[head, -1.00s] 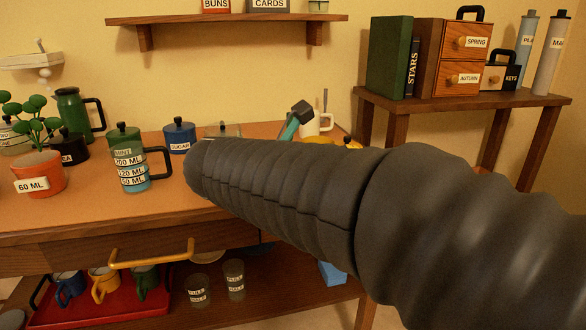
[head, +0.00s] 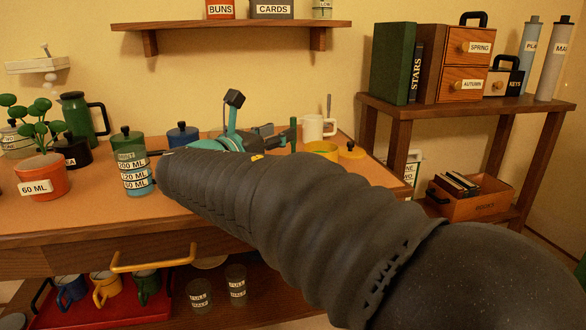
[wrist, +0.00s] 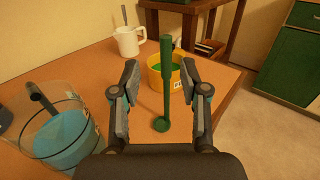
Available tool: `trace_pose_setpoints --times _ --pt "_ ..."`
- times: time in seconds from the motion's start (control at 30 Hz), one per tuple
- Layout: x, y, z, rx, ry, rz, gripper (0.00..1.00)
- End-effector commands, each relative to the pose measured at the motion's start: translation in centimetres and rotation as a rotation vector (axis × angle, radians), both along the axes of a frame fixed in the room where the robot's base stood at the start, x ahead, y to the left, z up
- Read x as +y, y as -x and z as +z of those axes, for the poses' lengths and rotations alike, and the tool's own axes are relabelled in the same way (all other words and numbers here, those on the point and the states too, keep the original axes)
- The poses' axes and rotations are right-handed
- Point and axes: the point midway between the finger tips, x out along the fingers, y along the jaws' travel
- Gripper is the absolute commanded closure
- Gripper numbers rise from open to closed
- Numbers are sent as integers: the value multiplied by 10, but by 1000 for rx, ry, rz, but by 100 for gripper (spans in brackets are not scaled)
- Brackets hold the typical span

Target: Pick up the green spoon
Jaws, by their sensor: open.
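The green spoon (wrist: 167,95) shows in the wrist view between my open fingers, its long handle up and its round bowl low. I cannot tell what supports it, and no finger clearly touches it. Its handle (head: 293,131) stands beside my gripper in the head view. My gripper (wrist: 160,68) is open, with one finger on each side of the spoon; in the head view (head: 276,136) it is over the back of the desk. A yellow pot (wrist: 155,80) with green inside stands behind the spoon, partly hidden by it.
A white mug (wrist: 129,42) holding a utensil stands behind the yellow pot. A clear vessel with blue contents (wrist: 62,142) is close to my left finger. The desk's right edge is near.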

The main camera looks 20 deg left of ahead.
Motion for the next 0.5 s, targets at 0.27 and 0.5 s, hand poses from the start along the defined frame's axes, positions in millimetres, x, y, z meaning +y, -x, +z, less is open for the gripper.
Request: trace_pose_setpoints --times 0.27,0.5 --pt "-11 -17 5 0 -1 -3 55" --pt "-22 -46 7 1 1 -2 55"
